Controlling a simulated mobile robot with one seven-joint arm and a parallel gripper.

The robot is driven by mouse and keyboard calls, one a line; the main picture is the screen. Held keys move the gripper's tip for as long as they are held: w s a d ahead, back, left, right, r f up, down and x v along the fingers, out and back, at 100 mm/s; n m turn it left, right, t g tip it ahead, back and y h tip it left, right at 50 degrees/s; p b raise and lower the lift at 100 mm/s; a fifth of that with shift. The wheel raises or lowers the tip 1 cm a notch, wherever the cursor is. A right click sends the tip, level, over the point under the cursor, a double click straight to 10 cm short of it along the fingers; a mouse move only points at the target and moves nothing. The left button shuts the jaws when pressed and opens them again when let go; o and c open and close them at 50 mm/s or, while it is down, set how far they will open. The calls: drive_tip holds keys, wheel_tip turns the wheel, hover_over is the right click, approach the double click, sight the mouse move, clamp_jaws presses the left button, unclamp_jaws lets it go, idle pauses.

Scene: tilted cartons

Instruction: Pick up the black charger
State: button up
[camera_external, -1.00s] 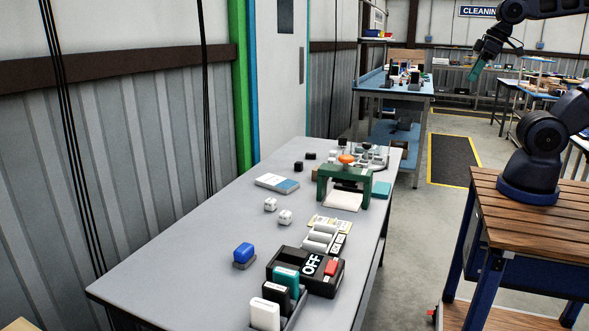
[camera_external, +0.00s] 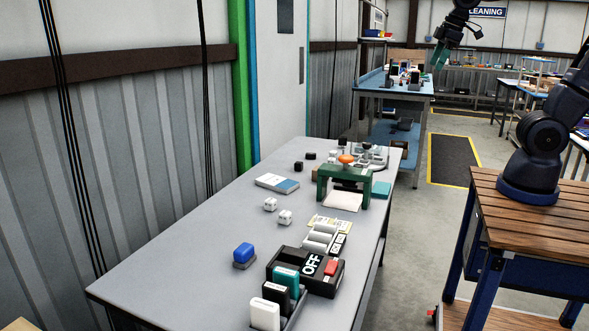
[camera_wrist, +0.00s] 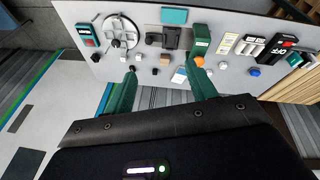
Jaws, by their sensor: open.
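A black upright block (camera_external: 277,296), which looks like the black charger, stands between a teal block (camera_external: 286,277) and a white block (camera_external: 264,313) in a holder at the grey table's near end. Its label is too small to read. Two small black cubes (camera_external: 298,167) also lie farther back on the table, so I cannot be certain which is the charger. My gripper (camera_external: 440,54) is high in the air beyond the table, far from these things. In the wrist view its green fingers (camera_wrist: 161,65) are apart with nothing between them.
A black box marked OFF (camera_external: 312,263) sits beside the holder. A green press-like frame (camera_external: 343,183), white cubes (camera_external: 285,217) and a blue-topped piece (camera_external: 243,254) stand on the grey table (camera_external: 190,255). Its left front is clear. A wooden-topped bench (camera_external: 540,222) carries my arm.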

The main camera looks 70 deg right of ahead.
drive_tip(key=w+f+n+g, duration=0.15)
drive_tip(key=w+n, duration=0.25)
drive_tip(key=w, duration=1.3)
drive_tip(key=n+g+h, duration=0.2)
drive_tip(key=n+h, duration=0.1)
drive_tip(key=n, duration=0.8)
hover_over(299, 162)
drive_tip(key=a, duration=0.5)
wheel_tip(299, 162, down, 35)
drive_tip(key=x, duration=0.5)
drive_tip(key=shift+s+d, duration=0.35)
drive_tip(key=shift+h, duration=0.3)
drive_tip(key=shift+w+x, duration=0.15)
drive_tip(key=shift+x, duration=1.2)
drive_tip(key=shift+w+x, duration=0.15)
drive_tip(key=shift+x, duration=1.2)
drive_tip(key=c, duration=1.1)
drive_tip(key=shift+r, duration=0.15)
